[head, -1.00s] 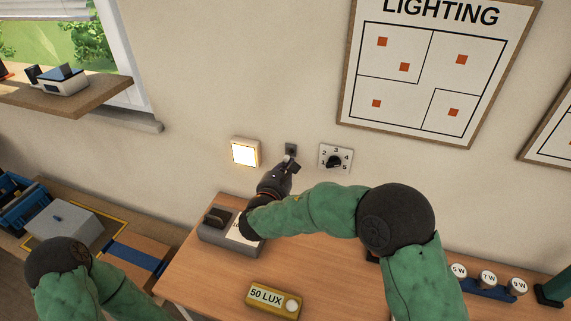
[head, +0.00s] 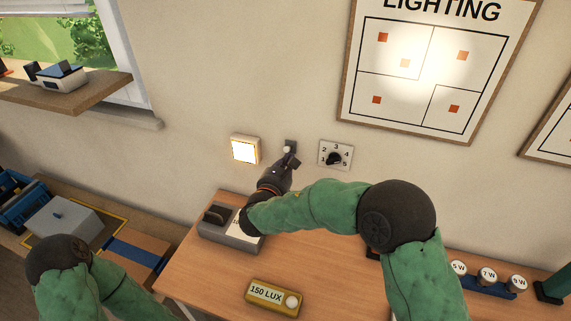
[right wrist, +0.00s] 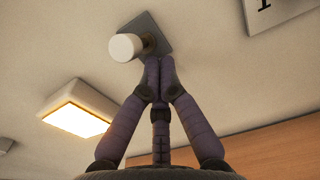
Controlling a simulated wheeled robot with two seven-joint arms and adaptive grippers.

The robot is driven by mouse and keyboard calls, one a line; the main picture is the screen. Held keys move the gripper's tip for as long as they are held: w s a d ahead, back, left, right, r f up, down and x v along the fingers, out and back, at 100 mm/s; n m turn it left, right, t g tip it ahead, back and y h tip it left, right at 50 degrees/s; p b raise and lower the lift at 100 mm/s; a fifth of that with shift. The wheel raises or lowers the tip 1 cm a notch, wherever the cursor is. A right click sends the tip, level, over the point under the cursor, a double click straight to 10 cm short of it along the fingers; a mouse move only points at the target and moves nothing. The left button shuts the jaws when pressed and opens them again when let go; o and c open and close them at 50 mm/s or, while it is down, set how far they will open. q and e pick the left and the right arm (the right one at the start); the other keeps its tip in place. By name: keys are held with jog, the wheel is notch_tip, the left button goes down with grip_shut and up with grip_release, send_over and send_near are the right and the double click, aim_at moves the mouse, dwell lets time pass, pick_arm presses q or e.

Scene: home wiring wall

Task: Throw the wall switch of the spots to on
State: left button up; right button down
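The wall switch is a small dark plate (head: 291,144) with a pale round-ended lever (head: 287,149), between a lit square lamp and a numbered dial. In the right wrist view the plate (right wrist: 155,32) carries the white-tipped lever (right wrist: 125,47), which sticks out from the wall. My right gripper (head: 292,160) is at the switch, just below the lever. In the right wrist view its fingertips (right wrist: 160,62) are together, with nothing seen between them, close beside the lever; whether they touch it I cannot tell. My left gripper is out of view; only my left arm shows.
A lit square lamp (head: 244,150) and a numbered dial (head: 335,155) flank the switch. The LIGHTING board (head: 395,105) hangs above with a bright light patch. On the table (head: 215,270) are a grey box (head: 215,235) and a yellow meter (head: 273,297) reading 150 LUX.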

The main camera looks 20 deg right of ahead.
jog(key=s+a+f+b, duration=0.1)
jog(key=s+a+f, duration=0.2)
jog(key=s, duration=0.2)
jog(key=shift+a+f+b, duration=0.15)
jog(key=shift+a+b, duration=0.05)
jog(key=shift+b, duration=0.2)
dwell(0.8)
